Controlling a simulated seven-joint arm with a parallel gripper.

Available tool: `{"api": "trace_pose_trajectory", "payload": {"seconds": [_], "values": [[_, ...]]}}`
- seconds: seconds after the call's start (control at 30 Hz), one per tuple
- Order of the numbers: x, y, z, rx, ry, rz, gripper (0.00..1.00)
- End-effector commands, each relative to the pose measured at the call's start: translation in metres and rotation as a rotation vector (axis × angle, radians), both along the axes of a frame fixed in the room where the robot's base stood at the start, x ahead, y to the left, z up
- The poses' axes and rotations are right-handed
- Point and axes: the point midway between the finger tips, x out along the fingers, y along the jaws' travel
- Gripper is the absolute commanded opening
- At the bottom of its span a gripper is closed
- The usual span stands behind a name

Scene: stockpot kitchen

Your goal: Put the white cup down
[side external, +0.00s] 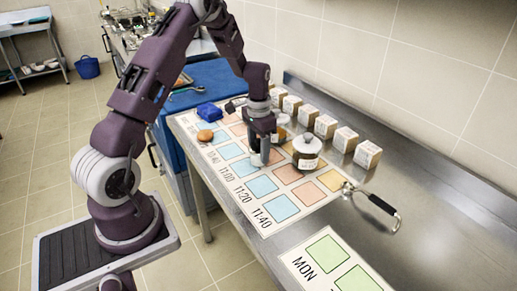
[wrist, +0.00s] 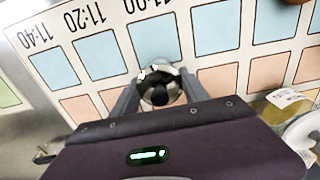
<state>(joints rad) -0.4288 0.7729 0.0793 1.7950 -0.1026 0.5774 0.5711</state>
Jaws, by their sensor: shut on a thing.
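My gripper (wrist: 157,93) points down and is shut on a small round vessel, apparently the white cup (wrist: 175,89). In the wrist view it has a pale rim and a dark round middle. In the side external view, only a pale bit of it (side external: 257,159) shows between the fingers of my gripper (side external: 262,154). It is over the printed time chart (side external: 236,187), around the blue and pink squares of the 11:00 row. I cannot tell whether its base touches the chart.
A lidded glass jar (side external: 307,152) stands right of my gripper, with several labelled boxes (side external: 326,126) behind. A black-handled tool (side external: 382,204) lies right. The chart's near squares are clear.

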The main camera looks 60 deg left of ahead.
Motion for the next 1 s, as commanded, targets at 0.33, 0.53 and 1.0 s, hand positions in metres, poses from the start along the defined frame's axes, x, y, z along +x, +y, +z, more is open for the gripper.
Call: {"api": "trace_pose_trajectory", "payload": {"seconds": [0.33,0.53,1.0], "values": [[0.000,0.000,-0.003,0.000,0.000,0.000,0.74],[0.000,0.000,-0.003,0.000,0.000,0.000,0.74],[0.001,0.001,0.063,0.003,-0.005,0.001,0.74]]}}
